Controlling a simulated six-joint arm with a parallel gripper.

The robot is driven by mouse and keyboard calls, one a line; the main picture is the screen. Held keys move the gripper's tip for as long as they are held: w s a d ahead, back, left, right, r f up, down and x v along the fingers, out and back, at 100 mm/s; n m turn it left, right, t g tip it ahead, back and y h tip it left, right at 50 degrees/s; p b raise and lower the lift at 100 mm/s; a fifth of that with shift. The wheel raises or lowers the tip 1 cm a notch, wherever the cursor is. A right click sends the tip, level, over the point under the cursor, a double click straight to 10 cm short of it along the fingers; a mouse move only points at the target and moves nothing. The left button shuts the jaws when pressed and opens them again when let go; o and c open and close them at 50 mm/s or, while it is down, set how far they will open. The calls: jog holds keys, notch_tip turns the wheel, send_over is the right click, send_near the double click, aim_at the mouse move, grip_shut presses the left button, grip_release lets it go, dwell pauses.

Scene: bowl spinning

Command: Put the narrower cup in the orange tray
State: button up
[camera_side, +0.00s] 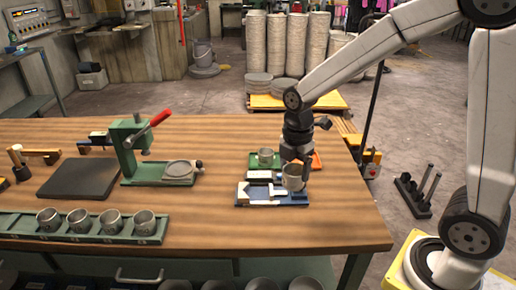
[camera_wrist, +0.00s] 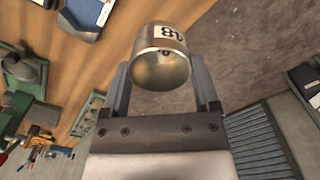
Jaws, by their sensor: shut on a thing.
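My gripper (camera_side: 297,165) is shut on a metal cup (camera_side: 292,184), which appears over or at the right end of the blue fixture (camera_side: 242,201). In the wrist view the cup (camera_wrist: 160,60) sits between both fingers and carries a white label with dark digits. Another metal cup (camera_side: 265,156) stands on the green tray (camera_side: 253,164), behind and left of my gripper. The orange tray (camera_side: 318,160) is just right of and behind my gripper, partly hidden by it. I cannot tell from size which cup is narrower.
A green rack (camera_side: 92,232) with several metal cups is at the front left. A green press (camera_side: 150,160) with a red handle and a dark mat (camera_side: 78,178) stand at left. The front right tabletop (camera_side: 340,225) is clear.

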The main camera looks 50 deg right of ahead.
jog(key=shift+w, duration=0.1)
dwell(0.3)
jog(key=shift+w+d, duration=0.45)
jog(key=shift+w, duration=0.05)
jog(key=w+d+f+m, duration=0.2)
jog(key=w+d, duration=0.4)
jog(key=d, duration=0.6)
jog(key=w+d+f+m, duration=0.3)
jog(key=w+d, duration=0.3)
jog(key=d, duration=0.6)
jog(key=shift+w+f+m, duration=0.3)
jog(key=shift+w+m, duration=0.05)
jog(key=shift+m, duration=0.15)
jog(key=shift+f, duration=0.15)
jog(key=shift+f, duration=3.35)
jog(key=shift+f, duration=0.3)
